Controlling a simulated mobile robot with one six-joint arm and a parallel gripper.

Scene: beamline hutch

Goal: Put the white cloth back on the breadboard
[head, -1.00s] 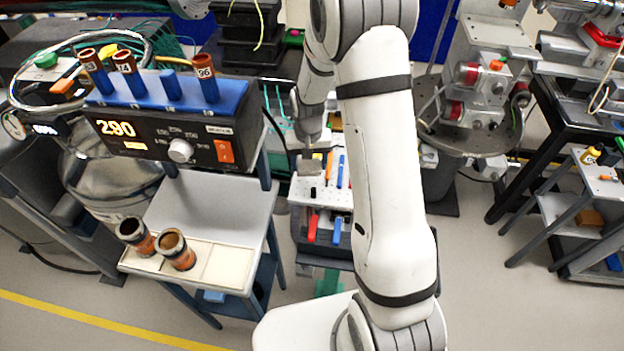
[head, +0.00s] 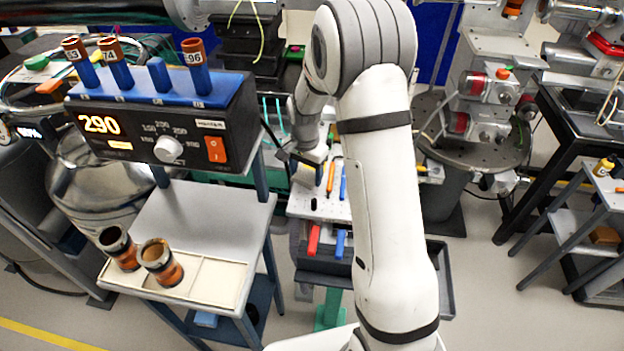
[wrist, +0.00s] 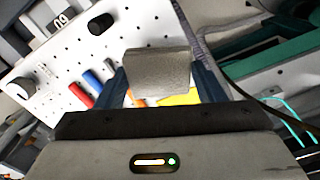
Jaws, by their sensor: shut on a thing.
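My gripper (wrist: 160,84) has its blue fingers on either side of a folded cloth (wrist: 158,72) and is shut on it. The cloth looks light grey in the wrist view and blocks part of what lies behind it. The breadboard (wrist: 62,62) is the white board with rows of holes behind the cloth. In the head view my gripper (head: 308,158) hangs over the back part of the breadboard (head: 322,207). I cannot make out the cloth clearly there. I cannot tell whether it touches the board.
Orange (head: 331,176) and blue (head: 343,184) tools lie on the breadboard, with a small black piece (wrist: 101,23). At left stands a bench (head: 195,222) with brown cups and a controller (head: 165,135) reading 290.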

